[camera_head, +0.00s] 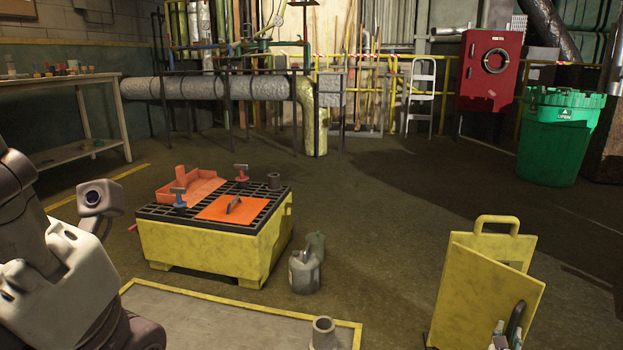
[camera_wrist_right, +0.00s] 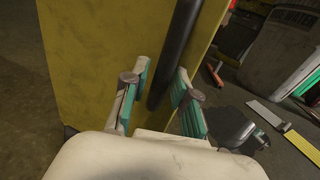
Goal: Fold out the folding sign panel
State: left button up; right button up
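The yellow folding sign (camera_head: 463,295) stands upright at the lower right of the head view, with a handle loop on top. Its front panel (camera_head: 500,285) stands at an angle to the back one, a gap showing between them at the top. In the right wrist view the yellow panel (camera_wrist_right: 90,60) fills the upper left, with a dark bar (camera_wrist_right: 176,50) along it. My right gripper (camera_wrist_right: 160,88) has its teal-padded fingers on either side of the bar. A gap shows between the left pad and the bar. My left gripper is out of view.
A yellow spill pallet (camera_head: 215,250) stands mid-floor, with orange items on its black grate. A grey jug (camera_head: 304,272) stands beside it. A yellow-edged floor area (camera_head: 240,318) lies in front. A green bin (camera_head: 553,140) stands at the back right. Floor behind the sign is clear.

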grip_shut()
jog(key=shift+s+a+p, duration=0.2)
jog(key=shift+s+a, duration=0.05)
jog(key=shift+a, duration=0.4)
jog(key=shift+s+a+p, duration=0.15)
jog(key=shift+s+a, duration=0.1)
jog(key=shift+a, duration=0.45)
jog(key=shift+s+a, duration=0.15)
jog(key=shift+a, duration=0.45)
jog(key=shift+s+a, duration=0.15)
jog(key=shift+a, duration=0.4)
jog(key=shift+a, duration=0.15)
jog(key=shift+s+a, duration=0.2)
jog(key=shift+a, duration=0.95)
